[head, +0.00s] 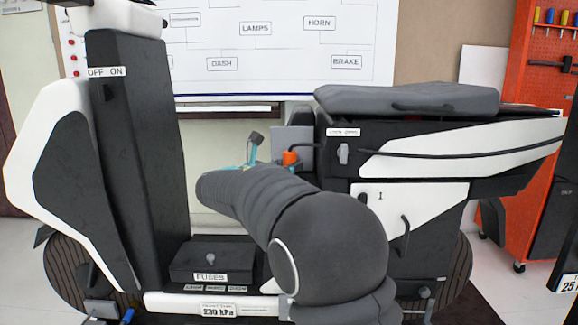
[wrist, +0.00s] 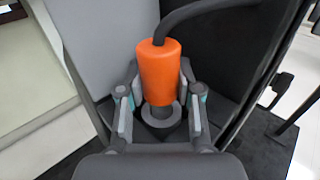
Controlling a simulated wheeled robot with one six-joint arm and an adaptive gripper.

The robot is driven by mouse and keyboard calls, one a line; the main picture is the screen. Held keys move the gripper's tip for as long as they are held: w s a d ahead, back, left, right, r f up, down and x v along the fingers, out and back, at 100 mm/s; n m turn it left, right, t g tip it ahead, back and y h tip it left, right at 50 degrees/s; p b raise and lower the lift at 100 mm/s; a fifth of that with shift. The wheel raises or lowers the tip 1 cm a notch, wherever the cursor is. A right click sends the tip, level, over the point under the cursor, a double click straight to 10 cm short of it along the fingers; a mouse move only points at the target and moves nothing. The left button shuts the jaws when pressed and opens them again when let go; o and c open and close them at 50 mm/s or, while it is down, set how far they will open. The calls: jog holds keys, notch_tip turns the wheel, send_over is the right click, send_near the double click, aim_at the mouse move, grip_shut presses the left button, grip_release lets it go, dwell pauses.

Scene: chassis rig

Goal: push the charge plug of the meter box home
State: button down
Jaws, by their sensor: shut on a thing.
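The charge plug is an orange cylinder (wrist: 159,68) with a black cable from its outer end. It also shows in the head view (head: 290,157), beside the grey meter box (head: 281,138). My gripper (wrist: 160,92) is shut on the plug, with one finger on each side. Below the orange body, a short grey section shows at a dark round socket (wrist: 162,125). The plug appears lined up with the socket, but I cannot tell how deep it sits. In the head view my arm hides much of the gripper.
The scooter's seat (head: 405,98) and dark side panel stand to the right of the plug. The upright front column (head: 135,150) is at the left. A fuse box (head: 212,257) sits low on the footboard. The black cable (wrist: 205,9) runs off above the plug.

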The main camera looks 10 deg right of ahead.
jog(key=shift+r, duration=0.1)
jog(key=shift+r+p, duration=0.5)
jog(key=shift+p, duration=0.15)
jog(key=shift+p, duration=0.85)
dwell(1.3)
jog(key=shift+f+b, duration=0.3)
jog(key=shift+f, duration=0.35)
dwell(0.4)
jog(key=c, duration=0.7)
grip_release()
jog(key=shift+f, duration=0.1)
jog(key=v, duration=1.2)
jog(key=shift+r, duration=0.2)
